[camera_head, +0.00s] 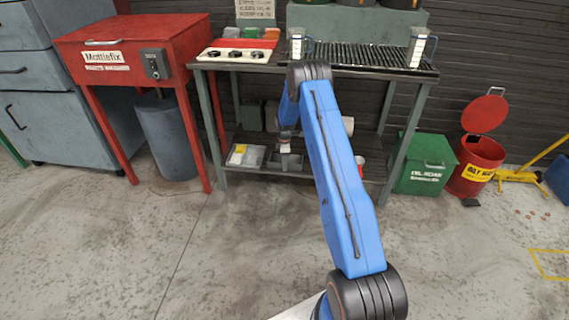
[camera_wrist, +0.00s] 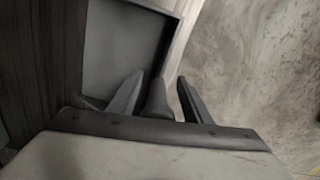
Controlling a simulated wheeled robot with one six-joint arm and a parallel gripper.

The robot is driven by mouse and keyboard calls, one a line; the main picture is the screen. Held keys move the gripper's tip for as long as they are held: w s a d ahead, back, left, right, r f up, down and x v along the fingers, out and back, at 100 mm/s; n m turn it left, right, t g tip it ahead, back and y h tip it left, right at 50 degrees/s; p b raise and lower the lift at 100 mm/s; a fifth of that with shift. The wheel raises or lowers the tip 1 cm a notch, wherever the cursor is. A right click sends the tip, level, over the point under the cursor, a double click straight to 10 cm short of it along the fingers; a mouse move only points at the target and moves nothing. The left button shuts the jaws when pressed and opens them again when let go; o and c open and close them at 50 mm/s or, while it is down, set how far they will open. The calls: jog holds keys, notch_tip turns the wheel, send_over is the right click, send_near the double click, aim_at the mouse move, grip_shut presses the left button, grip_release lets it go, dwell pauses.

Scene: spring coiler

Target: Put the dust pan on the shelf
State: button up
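The dust pan (camera_wrist: 124,48) is a grey, dark-rimmed pan at the top of the wrist view, beside the lower shelf's planks (camera_wrist: 45,60). Its dark handle (camera_wrist: 157,100) points toward my gripper. My gripper (camera_wrist: 161,76) is open, with one finger on each side of the handle and visible gaps between. In the head view, a dark grey pan (camera_head: 285,162) lies at the front of the bench's lower shelf (camera_head: 335,168). My gripper (camera_head: 284,148) is just above it, partly hidden by my blue arm. Exact contact with the shelf is hard to tell.
A white cylinder (camera_head: 348,125) and a red cup (camera_head: 361,162) are right of my arm. The front floor is clear.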

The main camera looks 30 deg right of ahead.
jog(key=shift+r, duration=0.1)
notch_tip(320, 180, up, 12)
jog(key=shift+f, duration=0.1)
dwell(0.6)
dwell(0.4)
